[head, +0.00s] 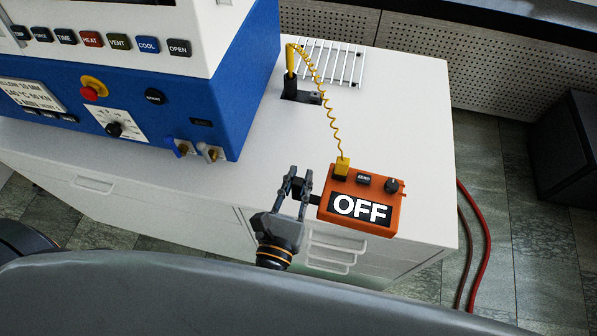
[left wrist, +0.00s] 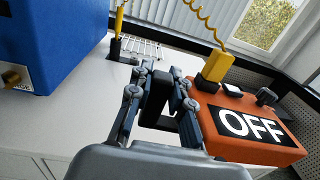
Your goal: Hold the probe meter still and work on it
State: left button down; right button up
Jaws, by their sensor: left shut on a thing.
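The orange probe meter (head: 326,211) is at the bench's front edge in the head view, its display reading OFF. It also shows at right in the left wrist view (left wrist: 250,152). A coiled yellow cord (head: 331,118) links the plug to the yellow probe (head: 291,60) in a black holder (head: 290,89). My left gripper (head: 301,182) is shut on the meter's black side grip (left wrist: 158,121), at its left side. My right gripper is not in view.
A blue and white press (head: 215,95) with buttons and a red stop knob (head: 90,92) stands at left. A white rack (head: 325,62) lies behind the probe. The white bench top (head: 400,110) is clear at right; a red hose (head: 484,240) hangs beyond its edge.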

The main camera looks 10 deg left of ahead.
pick_arm(q)
jog(key=shift+w, duration=0.1)
jog(key=shift+w+a+f+b, duration=0.45)
jog(key=shift+w+f+b, duration=1.05)
jog(key=shift+w+f, duration=0.65)
jog(key=shift+w+a+f+b, duration=0.4)
jog(key=shift+w+f+b, duration=1.1)
jog(key=shift+w+f, duration=0.7)
jog(key=shift+w+a+f+b, duration=0.45)
jog(key=shift+w+f+b, duration=1.2)
jog(key=shift+w, duration=0.8)
jog(key=shift+f, duration=0.35)
